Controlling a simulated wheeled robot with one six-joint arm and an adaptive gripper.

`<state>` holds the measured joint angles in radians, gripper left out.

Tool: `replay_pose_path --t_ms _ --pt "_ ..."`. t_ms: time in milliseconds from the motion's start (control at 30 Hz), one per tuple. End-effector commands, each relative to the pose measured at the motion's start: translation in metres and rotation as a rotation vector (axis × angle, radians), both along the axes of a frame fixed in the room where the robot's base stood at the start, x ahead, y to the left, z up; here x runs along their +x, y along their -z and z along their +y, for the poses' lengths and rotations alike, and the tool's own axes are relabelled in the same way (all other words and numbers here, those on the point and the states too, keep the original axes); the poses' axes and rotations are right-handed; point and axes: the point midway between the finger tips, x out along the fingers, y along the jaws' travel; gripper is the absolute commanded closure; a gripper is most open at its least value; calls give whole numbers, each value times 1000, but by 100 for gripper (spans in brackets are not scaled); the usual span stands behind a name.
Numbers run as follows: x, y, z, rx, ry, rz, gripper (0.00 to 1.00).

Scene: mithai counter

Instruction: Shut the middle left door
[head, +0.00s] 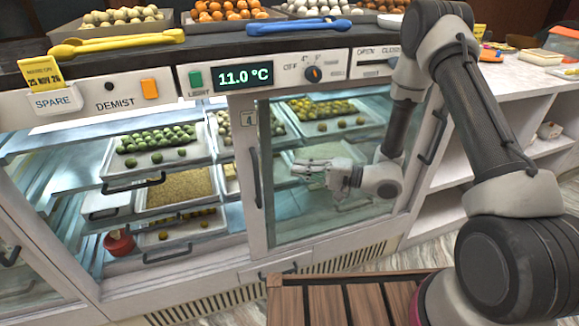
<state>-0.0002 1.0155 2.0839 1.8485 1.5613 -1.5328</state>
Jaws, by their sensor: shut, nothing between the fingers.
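My gripper (300,170) is shut and empty. It points left in front of the glass, to the right of the black handle and apart from it.
Trays of green sweets (155,148) and a red pot (119,242) are inside the case. Another black handle (433,138) is at the right. A slatted wooden surface (350,300) is in front. Tongs (115,42) and sweets trays are on top.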

Motion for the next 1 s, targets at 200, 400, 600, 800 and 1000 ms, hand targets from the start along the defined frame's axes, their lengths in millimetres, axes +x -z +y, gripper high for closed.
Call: replay_pose_path --t_ms 200,400,600,800,1000 --pt "9 0 40 1 -6 1 100" --pt "18 0 69 0 -5 2 100" --pt "22 0 82 0 -3 3 100" --pt "23 0 83 0 -2 3 100" --pt "22 0 83 0 -2 3 100"
